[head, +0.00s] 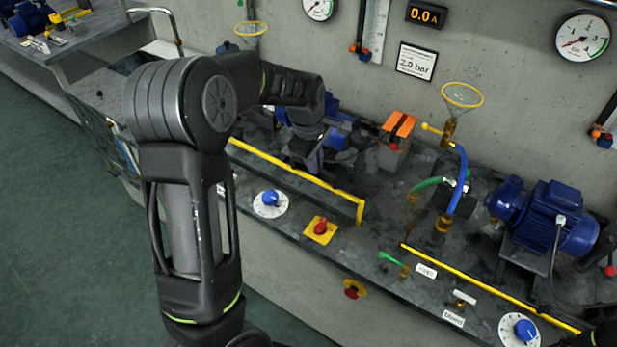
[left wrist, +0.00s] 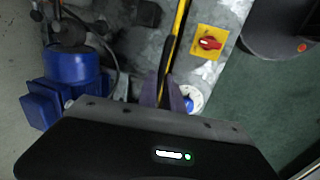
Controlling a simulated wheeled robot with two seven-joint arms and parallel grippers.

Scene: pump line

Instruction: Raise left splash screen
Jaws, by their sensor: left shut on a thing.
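The left splash screen (head: 296,169) is a dark panel with a yellow edge along the left part of the bench. Its yellow edge stands above the bench top, with a short yellow upright at its right end. My left gripper (head: 306,160) is at the screen's edge, partly hidden by my own arm. In the left wrist view the fingers (left wrist: 166,95) are closed around the yellow and black edge of the screen (left wrist: 178,40). My right gripper does not show.
A blue dial (head: 270,203) and a red knob on a yellow plate (head: 320,230) sit in front of the screen. A blue pump motor (head: 545,215) and a second yellow-edged screen (head: 490,287) are to the right. An orange-topped block (head: 398,126) stands behind.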

